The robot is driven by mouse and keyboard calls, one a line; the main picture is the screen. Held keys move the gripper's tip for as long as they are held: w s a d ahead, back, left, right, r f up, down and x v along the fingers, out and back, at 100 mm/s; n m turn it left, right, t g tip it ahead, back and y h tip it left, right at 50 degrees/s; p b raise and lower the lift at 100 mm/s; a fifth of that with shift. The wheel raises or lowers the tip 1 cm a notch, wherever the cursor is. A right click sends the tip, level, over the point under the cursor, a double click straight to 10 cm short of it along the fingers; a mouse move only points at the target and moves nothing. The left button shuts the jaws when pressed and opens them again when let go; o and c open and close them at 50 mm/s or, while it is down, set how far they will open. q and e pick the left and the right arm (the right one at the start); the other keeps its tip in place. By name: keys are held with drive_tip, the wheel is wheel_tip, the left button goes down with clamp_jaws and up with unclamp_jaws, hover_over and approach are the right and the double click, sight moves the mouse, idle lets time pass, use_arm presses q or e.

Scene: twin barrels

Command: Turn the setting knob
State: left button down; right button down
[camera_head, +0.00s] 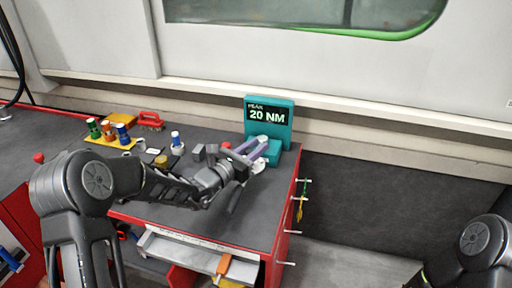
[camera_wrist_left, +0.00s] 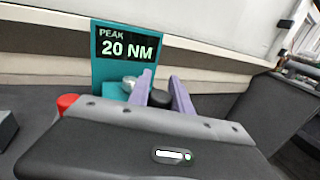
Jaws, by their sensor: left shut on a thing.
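The teal tester (camera_head: 282,110) stands at the back right corner of the bench, and its display reads "PEAK 20 NM". My left gripper (camera_head: 262,143) reaches in from the left, its purple fingers low in front of that display. In the left wrist view a dark round knob (camera_wrist_left: 160,98) sits between the two purple fingers (camera_wrist_left: 161,80), and the gripper is shut on it. My gripper body hides the knob's lower part. A silver round piece (camera_wrist_left: 130,83) shows just left of the fingers, in front of the tester (camera_wrist_left: 104,70). My right gripper is out of view.
A red round button (camera_wrist_left: 67,102) lies left of the tester. An open drawer (camera_head: 190,250) is below the bench front.

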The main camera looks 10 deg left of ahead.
sight(259, 163)
use_arm(q)
drive_tip(key=shift+m+g+h, duration=0.3)
drive_tip(key=shift+m+h, duration=0.1)
drive_tip(key=shift+h, duration=0.2)
drive_tip(key=m+g+h, duration=0.1)
drive_tip(key=m+g+h+p, duration=0.1)
drive_tip(key=h, duration=0.1)
drive_tip(key=d+m+g+h, duration=0.1)
drive_tip(key=m+g, duration=0.1)
drive_tip(key=shift+s+h, duration=0.3)
drive_tip(key=shift+h, duration=0.1)
drive_tip(key=shift+s+d+m+g+h, duration=0.1)
drive_tip(key=shift+s+m+g+h, duration=0.1)
drive_tip(key=shift+m+g+h, duration=0.7)
drive_tip(key=shift+s+d+m+g+h, duration=0.15)
drive_tip(key=shift+m+g+h, duration=0.25)
drive_tip(key=shift+m+g, duration=0.55)
drive_tip(key=shift+s+n+g, duration=0.1)
drive_tip(key=shift+n+g, duration=0.15)
drive_tip(key=c, duration=1.2)
unclamp_jaws()
drive_tip(key=shift+o, duration=0.2)
wheel_tip(259, 163, up, 10)
